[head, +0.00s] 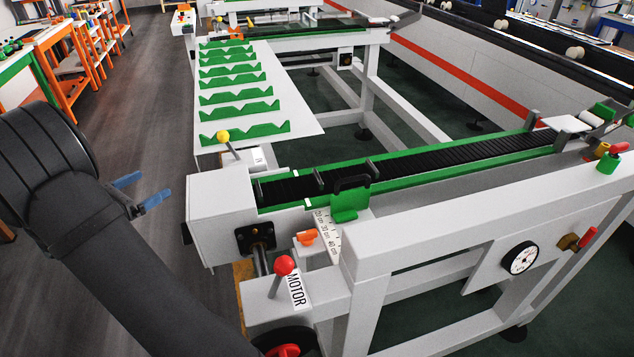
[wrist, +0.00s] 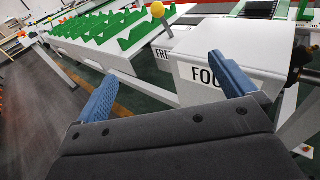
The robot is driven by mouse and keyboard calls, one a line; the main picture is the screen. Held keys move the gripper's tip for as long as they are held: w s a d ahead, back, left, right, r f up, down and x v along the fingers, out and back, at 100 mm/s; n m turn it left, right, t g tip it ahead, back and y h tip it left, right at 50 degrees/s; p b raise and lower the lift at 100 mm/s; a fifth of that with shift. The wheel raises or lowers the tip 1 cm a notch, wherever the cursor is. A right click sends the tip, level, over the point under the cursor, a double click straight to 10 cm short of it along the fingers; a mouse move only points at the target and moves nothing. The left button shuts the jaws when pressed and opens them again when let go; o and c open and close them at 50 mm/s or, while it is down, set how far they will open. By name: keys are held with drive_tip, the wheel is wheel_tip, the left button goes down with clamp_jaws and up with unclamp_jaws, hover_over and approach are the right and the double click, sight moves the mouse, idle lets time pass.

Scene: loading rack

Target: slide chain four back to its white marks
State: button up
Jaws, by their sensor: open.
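A black chain (head: 440,158) lies between green rails on a white frame, running from a white end housing (head: 222,212) toward the far right. A green block with a dark handle (head: 350,200) sits at its near side, beside a centimetre scale (head: 328,238). Small white marks (head: 308,203) show on the green rail near the housing. My gripper (head: 142,190) is open and empty, left of the housing and apart from it. Its blue fingers also show in the wrist view (wrist: 170,90), in front of a white housing lettered "FOU" (wrist: 222,85), the rest of the word hidden.
A yellow-knobbed lever (head: 223,136) stands behind the housing, by a "FRE" label (wrist: 162,54), cut off. A red-knobbed lever (head: 284,266) stands by a "MOTOR" label (head: 297,290). A white table with green notched racks (head: 238,96) lies behind.

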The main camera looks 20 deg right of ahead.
sight(318, 176)
drive_tip(key=shift+c, duration=0.2)
